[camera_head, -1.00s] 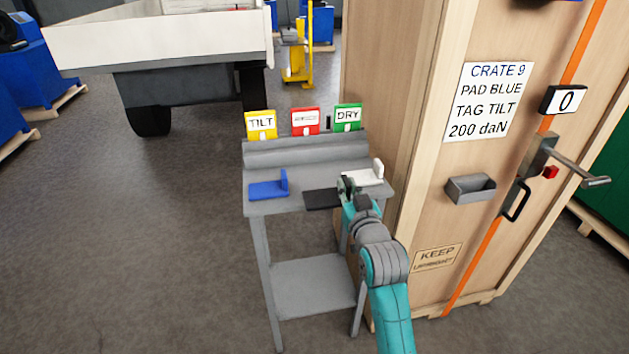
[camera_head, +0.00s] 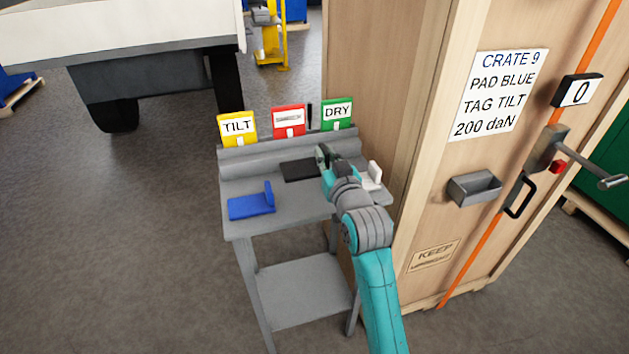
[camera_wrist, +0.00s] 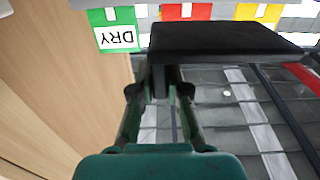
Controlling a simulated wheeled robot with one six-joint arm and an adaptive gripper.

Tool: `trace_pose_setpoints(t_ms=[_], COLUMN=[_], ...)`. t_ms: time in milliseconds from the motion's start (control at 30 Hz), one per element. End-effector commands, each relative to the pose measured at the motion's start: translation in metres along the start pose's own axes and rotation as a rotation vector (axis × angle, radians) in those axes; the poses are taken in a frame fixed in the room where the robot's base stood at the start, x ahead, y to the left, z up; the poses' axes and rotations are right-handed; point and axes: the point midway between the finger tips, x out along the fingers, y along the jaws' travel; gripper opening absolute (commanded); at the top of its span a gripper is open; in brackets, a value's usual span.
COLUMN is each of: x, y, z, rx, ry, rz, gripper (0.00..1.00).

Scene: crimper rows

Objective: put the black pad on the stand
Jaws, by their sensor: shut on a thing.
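The black pad (camera_head: 300,170) is a flat dark plate, seen over the back part of the grey stand (camera_head: 285,221). My gripper (camera_head: 323,157) is shut on its right end. In the wrist view the pad (camera_wrist: 225,40) spans ahead of the closed fingers (camera_wrist: 160,82). I cannot tell whether the pad touches the stand top. A blue pad (camera_head: 250,205) with an upright tab lies at the front left of the stand. A white pad (camera_head: 373,174) lies at the right, partly hidden behind my arm.
Yellow TILT (camera_head: 237,127), red (camera_head: 289,121) and green DRY (camera_head: 337,113) tags stand along the stand's back. A tall wooden crate (camera_head: 375,75) with a label and latch stands close on the right. Open floor (camera_head: 120,220) lies to the left.

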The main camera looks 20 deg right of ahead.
Motion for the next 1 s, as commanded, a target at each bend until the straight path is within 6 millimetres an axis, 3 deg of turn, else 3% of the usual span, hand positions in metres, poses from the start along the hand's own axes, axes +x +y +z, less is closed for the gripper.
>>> trace_pose_setpoints(t_ms=[100,367,600,1000], x=[0.000,0.000,0.000,0.000], y=[0.000,0.000,0.000,0.000], z=[0.022,0.042,0.071,0.077], rx=[0.000,0.000,0.001,0.001], ry=[-0.004,-0.001,-0.002,0.000], rz=[0.000,0.000,0.000,0.000], gripper=[0.00,0.00,0.00,0.00])
